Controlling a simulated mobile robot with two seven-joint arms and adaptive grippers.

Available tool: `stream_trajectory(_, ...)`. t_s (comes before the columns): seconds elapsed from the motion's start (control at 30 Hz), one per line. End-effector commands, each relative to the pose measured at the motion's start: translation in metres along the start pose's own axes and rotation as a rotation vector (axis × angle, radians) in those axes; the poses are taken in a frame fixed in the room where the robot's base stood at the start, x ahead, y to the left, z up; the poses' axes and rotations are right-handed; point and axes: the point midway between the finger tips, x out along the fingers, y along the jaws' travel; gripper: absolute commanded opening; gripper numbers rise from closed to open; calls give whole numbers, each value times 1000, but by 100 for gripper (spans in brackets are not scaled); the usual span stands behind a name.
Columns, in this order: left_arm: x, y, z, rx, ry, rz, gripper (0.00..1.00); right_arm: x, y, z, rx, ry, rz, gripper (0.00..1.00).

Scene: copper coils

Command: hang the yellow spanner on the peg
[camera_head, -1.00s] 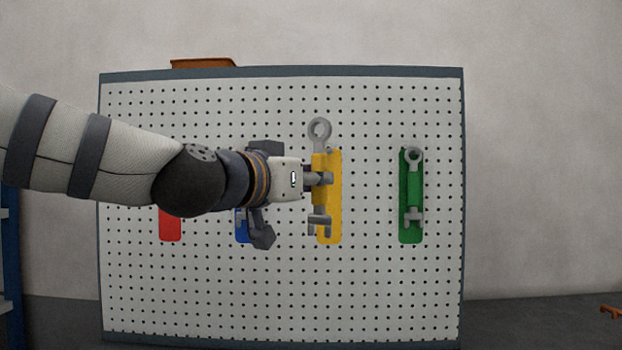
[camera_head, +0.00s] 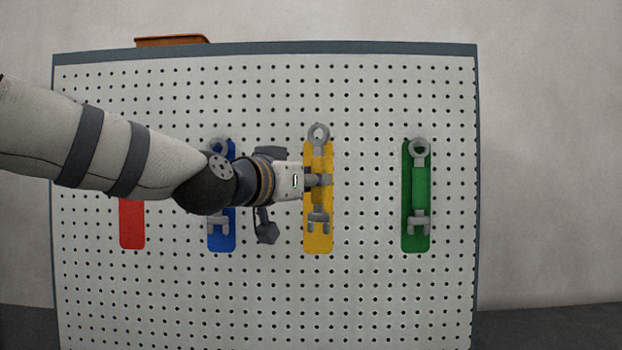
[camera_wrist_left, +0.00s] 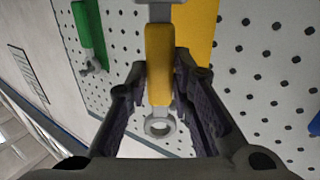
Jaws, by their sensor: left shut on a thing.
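The yellow spanner (camera_head: 318,214) hangs upright in my left gripper (camera_head: 322,180), grey ring end up and open jaw down. It is in front of the yellow panel (camera_head: 319,243) on the pegboard, lined up with it, ring near the panel's top edge. In the left wrist view the spanner's yellow handle (camera_wrist_left: 158,65) lies between the fingers of my left gripper (camera_wrist_left: 160,98), shut on it; its grey ring (camera_wrist_left: 160,127) shows below. I cannot make out the yellow panel's peg or whether the ring is around it. My right gripper is not in view.
The pegboard (camera_head: 370,290) fills most of the head view. A green panel (camera_head: 411,243) with its spanner (camera_head: 419,190) is to the right. A blue panel (camera_head: 221,245) with a spanner is partly behind my left arm; a red panel (camera_head: 132,235) is further left.

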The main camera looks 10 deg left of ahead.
Motion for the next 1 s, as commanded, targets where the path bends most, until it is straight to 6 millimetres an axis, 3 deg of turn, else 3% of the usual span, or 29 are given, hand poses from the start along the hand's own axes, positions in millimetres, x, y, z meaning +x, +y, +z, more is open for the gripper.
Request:
stream_trajectory(0.33,24,-14,2,-1,1,-1,0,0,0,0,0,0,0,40)
stream_trajectory(0.6,44,-26,8,-4,-1,-3,0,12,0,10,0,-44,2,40)
stream_trajectory(1.0,52,-34,15,-3,1,-8,0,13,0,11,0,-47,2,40)
